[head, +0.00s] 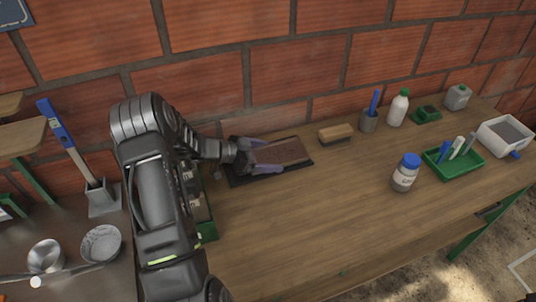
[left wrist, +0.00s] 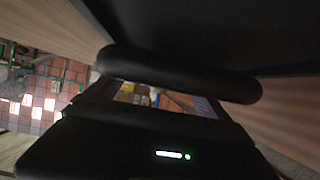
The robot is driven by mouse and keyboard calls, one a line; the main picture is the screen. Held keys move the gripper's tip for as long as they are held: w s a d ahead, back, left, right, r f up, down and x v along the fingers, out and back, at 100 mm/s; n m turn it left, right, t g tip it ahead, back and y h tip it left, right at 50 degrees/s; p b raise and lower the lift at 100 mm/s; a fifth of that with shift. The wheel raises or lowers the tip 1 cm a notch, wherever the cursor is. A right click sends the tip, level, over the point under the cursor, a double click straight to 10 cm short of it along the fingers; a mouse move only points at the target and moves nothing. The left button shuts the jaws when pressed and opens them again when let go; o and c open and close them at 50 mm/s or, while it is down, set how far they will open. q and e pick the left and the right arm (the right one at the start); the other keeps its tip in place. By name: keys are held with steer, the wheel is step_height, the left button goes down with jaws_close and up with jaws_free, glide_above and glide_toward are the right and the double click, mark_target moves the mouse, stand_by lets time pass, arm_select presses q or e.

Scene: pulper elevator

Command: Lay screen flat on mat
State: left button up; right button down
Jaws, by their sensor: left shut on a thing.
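The screen (head: 288,152) is a flat brown rectangle with a paler edge, at the back of the workbench in the head view. It lies over the dark mat (head: 307,166), and looks flat or nearly so; I cannot tell whether it touches the mat all over. My left gripper (head: 266,157) reaches in from the left and is shut on the screen at its left end, hiding that end. My right gripper is not in view.
The wooden bench (head: 330,220) is clear in front. A brush (head: 336,133) lies right of the mat. A blue-capped jar (head: 405,172), a white bottle (head: 397,107) and a green tray (head: 455,160) stand farther right. A green crate (head: 207,229) is partly behind my arm. Brick wall behind.

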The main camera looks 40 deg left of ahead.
arm_select(q)
steer(key=o, duration=1.6)
steer(key=shift+c, duration=0.2)
step_height(320, 180, up, 10)
steer(key=shift+r+b, duration=0.1)
steer(key=shift+b, duration=0.6)
steer(key=shift+d, duration=0.1)
